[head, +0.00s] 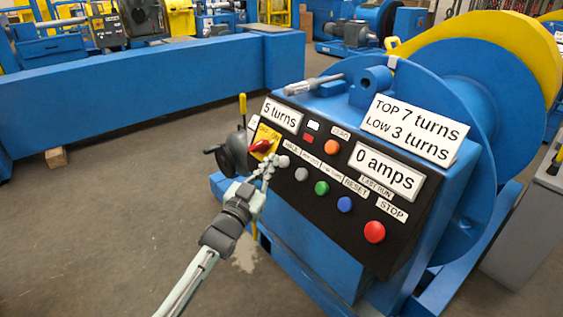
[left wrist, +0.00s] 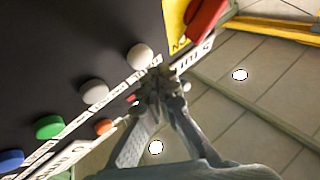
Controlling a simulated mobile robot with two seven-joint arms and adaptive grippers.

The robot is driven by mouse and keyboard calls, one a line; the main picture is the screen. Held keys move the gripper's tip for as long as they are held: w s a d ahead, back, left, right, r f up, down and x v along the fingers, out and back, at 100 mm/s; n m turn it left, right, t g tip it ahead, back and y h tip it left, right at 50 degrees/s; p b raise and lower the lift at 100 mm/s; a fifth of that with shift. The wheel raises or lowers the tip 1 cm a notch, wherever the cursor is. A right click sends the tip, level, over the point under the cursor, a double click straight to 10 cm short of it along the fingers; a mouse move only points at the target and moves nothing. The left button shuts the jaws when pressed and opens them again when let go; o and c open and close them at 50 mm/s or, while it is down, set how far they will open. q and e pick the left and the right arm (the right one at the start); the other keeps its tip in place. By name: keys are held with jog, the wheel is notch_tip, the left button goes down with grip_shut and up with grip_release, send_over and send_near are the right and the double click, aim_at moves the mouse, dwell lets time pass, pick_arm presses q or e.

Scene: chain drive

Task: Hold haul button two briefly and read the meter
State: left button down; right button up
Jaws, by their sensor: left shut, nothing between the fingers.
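A black control panel (head: 330,215) on a blue machine bears a row of buttons: off-white (head: 283,161), grey (head: 301,174), green (head: 321,187) and blue (head: 344,204). Small labels above them start with HAUL; most are too small to read, and I cannot tell which button is two. The meter (head: 387,172) reads 0 amps. Another display (head: 282,115) reads 5 turns. My left gripper (head: 270,168) is shut and empty beside the off-white button. In the left wrist view its fingertips (left wrist: 157,88) are below the off-white button (left wrist: 139,56); contact is unclear. My right gripper is out of view.
A red switch (head: 260,146) on a yellow plate is close left of the gripper. A red STOP button (head: 374,231) and an orange button (head: 358,161) are on the panel. A sign (head: 416,129) reads TOP 7 turns, LOW 3 turns. A handwheel (head: 234,153) is at the left.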

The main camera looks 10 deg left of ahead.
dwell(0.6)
pick_arm(q)
jog(key=shift+w+d+f, duration=0.2)
jog(key=shift+w+d, duration=0.05)
jog(key=shift+w, duration=0.05)
